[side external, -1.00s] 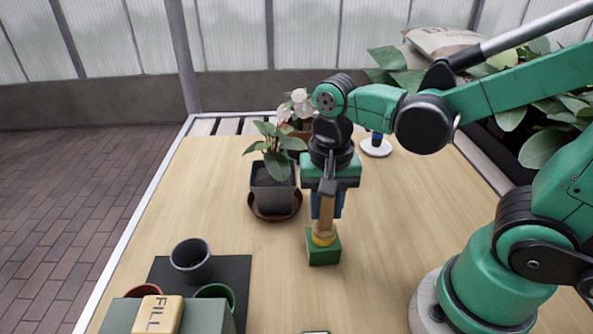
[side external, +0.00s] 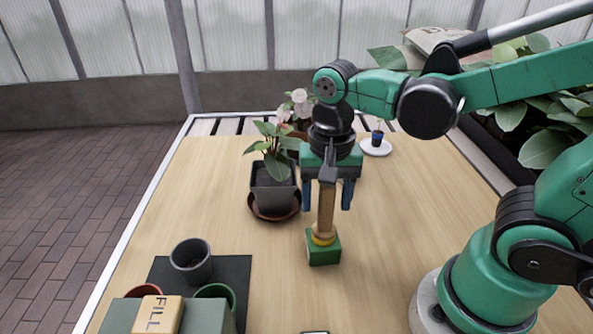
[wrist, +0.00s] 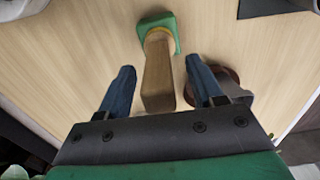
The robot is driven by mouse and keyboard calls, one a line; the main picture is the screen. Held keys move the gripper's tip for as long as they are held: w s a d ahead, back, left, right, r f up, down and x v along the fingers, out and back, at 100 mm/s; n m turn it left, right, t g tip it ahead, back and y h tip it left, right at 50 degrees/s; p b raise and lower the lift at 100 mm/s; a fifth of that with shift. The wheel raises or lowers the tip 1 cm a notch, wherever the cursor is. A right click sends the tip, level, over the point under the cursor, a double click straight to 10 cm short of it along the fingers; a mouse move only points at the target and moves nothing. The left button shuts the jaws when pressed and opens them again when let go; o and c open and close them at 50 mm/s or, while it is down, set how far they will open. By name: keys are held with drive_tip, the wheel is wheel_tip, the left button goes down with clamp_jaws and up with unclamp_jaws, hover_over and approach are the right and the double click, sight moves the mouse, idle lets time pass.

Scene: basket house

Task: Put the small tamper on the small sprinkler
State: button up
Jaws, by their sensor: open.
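The small tamper (side external: 326,208) stands upright, with a wooden handle and a yellow collar at its foot. Its foot is at a green block (side external: 323,249), also in the wrist view (wrist: 155,22). I cannot tell whether that block is the tamper's own base or the small sprinkler; no other sprinkler is clearly identifiable. My gripper (side external: 327,208) points down over the handle. Its blue fingers are spread wide on either side of the handle, apart from it. In the wrist view the wooden handle (wrist: 158,78) lies between the open fingers.
A potted plant (side external: 272,187) on a brown saucer stands close left of my gripper. A white saucer (side external: 376,148) with a small blue pot is behind right. A dark pot (side external: 191,261) and a box marked FILL (side external: 158,314) are at front left. The table's middle is mostly clear.

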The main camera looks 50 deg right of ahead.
wheel_tip(320, 180, up, 10)
drive_tip(key=shift+r, duration=0.25)
idle(0.3)
